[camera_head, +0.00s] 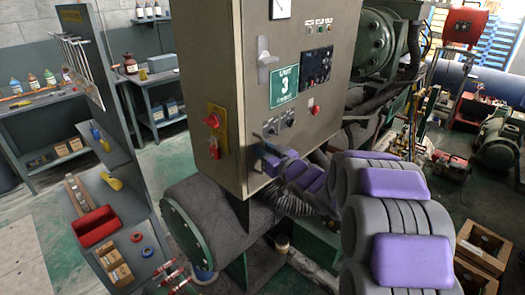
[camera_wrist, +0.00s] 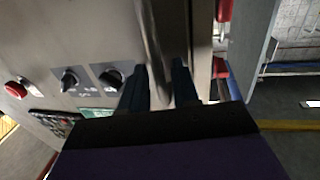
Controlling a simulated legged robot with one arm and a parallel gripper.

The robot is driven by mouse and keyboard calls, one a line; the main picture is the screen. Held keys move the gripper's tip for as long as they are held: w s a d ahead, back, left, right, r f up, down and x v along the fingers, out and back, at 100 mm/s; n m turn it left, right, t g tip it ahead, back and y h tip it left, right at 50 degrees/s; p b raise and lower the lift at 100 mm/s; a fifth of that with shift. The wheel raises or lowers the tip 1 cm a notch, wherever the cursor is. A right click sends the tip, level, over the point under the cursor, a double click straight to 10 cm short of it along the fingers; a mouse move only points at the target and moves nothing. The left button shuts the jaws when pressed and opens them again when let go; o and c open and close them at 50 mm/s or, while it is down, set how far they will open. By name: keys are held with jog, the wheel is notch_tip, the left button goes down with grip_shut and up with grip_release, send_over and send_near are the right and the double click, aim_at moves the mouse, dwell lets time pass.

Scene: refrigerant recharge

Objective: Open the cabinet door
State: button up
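The cabinet (camera_head: 245,80) is a beige-grey box with a green "Unit 3" sign on its front door (camera_head: 335,95), which looks closed. A light grey lever (camera_head: 266,55) is on the front, upper left. My gripper (camera_head: 262,142) is at the lower left of the front, by the front-left edge. In the wrist view my gripper (camera_wrist: 160,80) has its two dark fingers apart, one on each side of a grey upright strip (camera_wrist: 153,35). I cannot tell whether this strip is a handle or the door's edge, or whether the fingers press on it.
Black knobs (camera_wrist: 110,77) and a red button (camera_wrist: 15,89) are on the front close to my gripper. A red switch on a yellow plate (camera_head: 215,125) is on the cabinet's left side. A dark tank (camera_head: 220,220) lies below. A workbench with a red bin (camera_head: 95,227) stands left.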

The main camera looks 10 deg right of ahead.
jog(key=shift+w+a, duration=0.15)
jog(key=shift+w, duration=0.2)
grip_shut()
dwell(0.4)
